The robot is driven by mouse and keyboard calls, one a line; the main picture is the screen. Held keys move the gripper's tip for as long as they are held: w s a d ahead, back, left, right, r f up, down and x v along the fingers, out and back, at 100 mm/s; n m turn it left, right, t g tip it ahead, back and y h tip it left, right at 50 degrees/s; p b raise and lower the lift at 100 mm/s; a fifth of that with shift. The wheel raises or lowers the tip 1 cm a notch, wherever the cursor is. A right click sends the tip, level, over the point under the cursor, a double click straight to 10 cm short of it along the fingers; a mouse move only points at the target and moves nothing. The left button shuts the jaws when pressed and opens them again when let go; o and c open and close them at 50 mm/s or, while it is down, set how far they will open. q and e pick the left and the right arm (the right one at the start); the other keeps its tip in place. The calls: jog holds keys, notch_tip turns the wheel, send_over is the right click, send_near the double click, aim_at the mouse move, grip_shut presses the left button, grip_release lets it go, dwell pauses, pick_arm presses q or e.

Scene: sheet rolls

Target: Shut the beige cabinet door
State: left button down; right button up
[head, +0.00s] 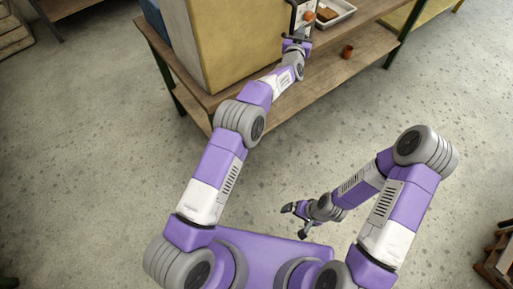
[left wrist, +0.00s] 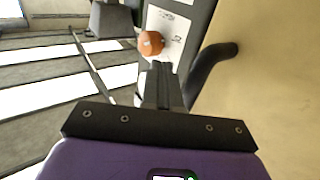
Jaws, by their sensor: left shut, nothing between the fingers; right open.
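The beige cabinet door (head: 243,45) is the broad upright face at the top of the head view. I cannot tell how far it stands open. In the left wrist view the beige surface (left wrist: 275,70) fills the right side and bears a dark curved handle (left wrist: 207,68). My left gripper (head: 295,42) is shut and empty at the door's right edge. Its fingers (left wrist: 161,82) are just left of the handle; contact is unclear. My right gripper (head: 297,215) is open and empty, low over the floor near my base.
The cabinet stands on a wooden bench (head: 330,80) with green legs. A white panel with an orange round thing (head: 308,16) is right of the door.

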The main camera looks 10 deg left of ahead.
pick_arm(q)
jog(key=shift+d, duration=0.1)
dwell(0.3)
jog(key=s+d+p, duration=0.3)
jog(key=s+d, duration=0.6)
jog(key=d, duration=0.1)
jog(key=s+a+f+g, duration=0.3)
jog(key=s+a+f, duration=0.15)
jog(key=f, duration=0.35)
jog(key=s+a+f+g, duration=0.25)
jog(key=a+f, duration=0.25)
jog(key=f, duration=0.3)
jog(key=s+a+f+g, duration=0.2)
jog(key=s+a+f, duration=0.3)
jog(key=f, duration=0.2)
jog(key=s+a+f+n+g, duration=0.2)
jog(key=s+a+f+g, duration=0.2)
jog(key=s+f, duration=0.45)
jog(key=s+a+n+g+h, duration=0.1)
jog(key=s+g, duration=0.5)
jog(key=s, duration=2)
jog(key=shift+a+n+h, duration=0.4)
jog(key=shift+a+h, duration=0.1)
jog(key=shift+h, duration=0.3)
jog(key=shift+s, duration=0.1)
